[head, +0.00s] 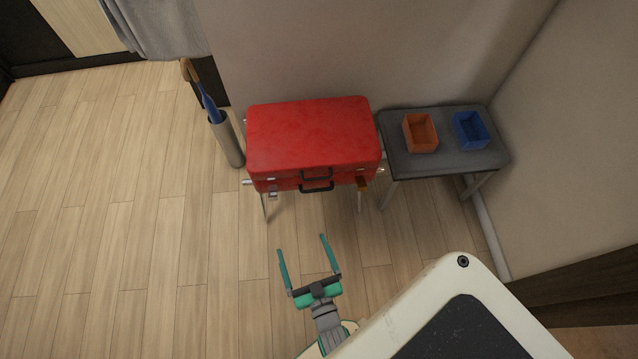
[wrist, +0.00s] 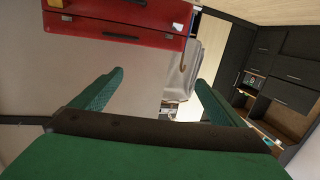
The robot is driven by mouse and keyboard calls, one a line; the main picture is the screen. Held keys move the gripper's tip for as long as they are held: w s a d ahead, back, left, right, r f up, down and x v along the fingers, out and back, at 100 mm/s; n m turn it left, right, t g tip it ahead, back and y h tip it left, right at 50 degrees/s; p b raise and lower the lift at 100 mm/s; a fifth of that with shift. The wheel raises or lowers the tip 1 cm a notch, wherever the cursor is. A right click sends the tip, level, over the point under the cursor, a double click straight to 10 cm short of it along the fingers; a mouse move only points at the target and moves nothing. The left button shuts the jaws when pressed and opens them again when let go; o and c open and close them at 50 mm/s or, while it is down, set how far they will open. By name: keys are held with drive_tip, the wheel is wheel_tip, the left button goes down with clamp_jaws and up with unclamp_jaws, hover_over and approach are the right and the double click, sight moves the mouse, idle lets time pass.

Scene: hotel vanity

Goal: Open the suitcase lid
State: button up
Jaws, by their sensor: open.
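A red suitcase (head: 312,135) lies on a stand with thin metal legs against the wall in the head view. Its lid is shut. Two black handles (head: 317,180) are on its front face, one above the other, with a latch at each side. My gripper (head: 305,243) is open and empty, in front of the suitcase and apart from it. In the wrist view the red suitcase (wrist: 120,20) shows at the top with a dark handle, beyond the open green fingers (wrist: 160,95). The inside of the suitcase is hidden.
A small grey table (head: 440,163) stands right of the suitcase, bearing an orange box (head: 420,133) and a blue box (head: 470,130). A holder (head: 227,142) with an umbrella stands at the left. The wooden floor in front is clear. Dark shelving (wrist: 280,75) shows in the wrist view.

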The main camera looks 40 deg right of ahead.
drive_tip(key=w+d+f+m+h, duration=0.1)
drive_tip(key=w+d+f+h, duration=0.1)
drive_tip(key=w+d, duration=0.6)
drive_tip(key=w+d+f+m+h, duration=0.2)
drive_tip(key=w+d+f, duration=0.1)
drive_tip(key=w+d, duration=0.6)
drive_tip(key=shift+d+f+g, duration=0.2)
drive_tip(key=shift+d+g, duration=0.2)
drive_tip(key=shift+d, duration=0.35)
